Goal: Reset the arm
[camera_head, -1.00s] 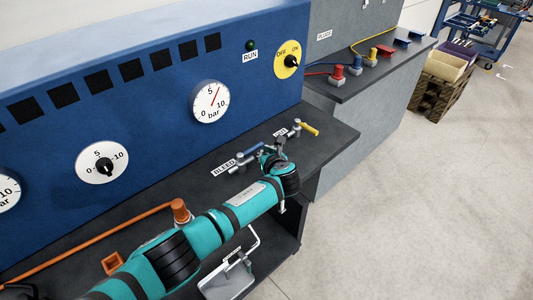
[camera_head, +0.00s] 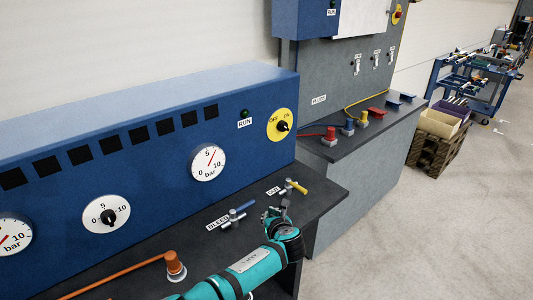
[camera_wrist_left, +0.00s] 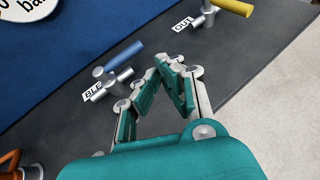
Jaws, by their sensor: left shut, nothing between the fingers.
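My left arm reaches in from the bottom of the head view, and its gripper (camera_head: 277,212) is over the dark bench top close to the bleed and out valves. In the left wrist view the gripper (camera_wrist_left: 172,72) is shut with nothing between its fingers. The blue-handled bleed valve (camera_head: 236,216) is left of the gripper, and the yellow-handled out valve (camera_head: 293,187) is just beyond it. Both valves also show in the wrist view, apart from the fingers. My right gripper is not in view.
A blue panel (camera_head: 150,105) with gauges and a yellow off/on switch (camera_head: 282,125) stands behind the bench. A grey bench with red and blue plugs (camera_head: 330,136) and crates (camera_head: 437,130) are at right.

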